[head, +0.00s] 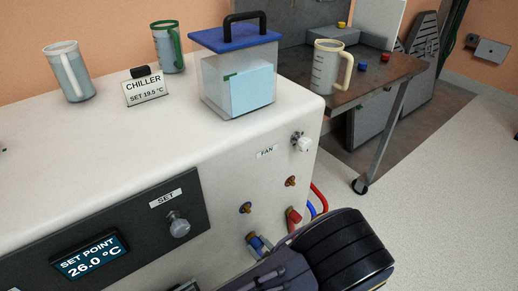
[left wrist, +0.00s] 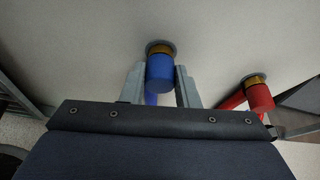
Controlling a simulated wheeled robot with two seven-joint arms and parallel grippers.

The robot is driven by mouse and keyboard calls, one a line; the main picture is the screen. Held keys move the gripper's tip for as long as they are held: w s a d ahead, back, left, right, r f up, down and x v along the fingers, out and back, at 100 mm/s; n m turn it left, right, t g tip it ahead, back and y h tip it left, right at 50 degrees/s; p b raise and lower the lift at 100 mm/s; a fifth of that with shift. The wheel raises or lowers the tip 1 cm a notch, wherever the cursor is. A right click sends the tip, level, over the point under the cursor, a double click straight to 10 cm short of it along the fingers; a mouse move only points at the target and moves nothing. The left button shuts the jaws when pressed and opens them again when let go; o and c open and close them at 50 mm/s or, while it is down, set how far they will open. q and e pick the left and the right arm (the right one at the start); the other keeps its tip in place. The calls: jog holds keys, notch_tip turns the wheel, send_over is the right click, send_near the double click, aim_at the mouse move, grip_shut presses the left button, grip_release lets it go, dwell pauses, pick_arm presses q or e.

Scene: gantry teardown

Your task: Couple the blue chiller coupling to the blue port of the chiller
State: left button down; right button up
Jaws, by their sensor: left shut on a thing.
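The chiller (head: 150,130) is the large white cabinet with a dark control panel. The blue coupling (left wrist: 160,75) is a short blue cylinder in front of a brass port (left wrist: 160,48) on the chiller wall. It appears lined up with that port and touching or very near it; I cannot tell whether it is fully seated. My left gripper (left wrist: 160,85) is shut on it, one grey finger on each side. In the head view the blue coupling (head: 256,242) is low on the front, partly hidden by my gripper. My right gripper is not in view.
A red coupling (head: 293,215) with a red hose sits to the right of the blue one. Two brass fittings (head: 246,207) (head: 291,181) are above. A blue-lidded container (head: 237,75), mugs (head: 68,72) and a sign (head: 146,88) stand on top. A workbench (head: 350,90) is behind.

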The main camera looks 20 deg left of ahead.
pick_arm(q)
jog(key=s+d, duration=0.4)
jog(key=d, duration=0.1)
jog(key=shift+d, duration=0.15)
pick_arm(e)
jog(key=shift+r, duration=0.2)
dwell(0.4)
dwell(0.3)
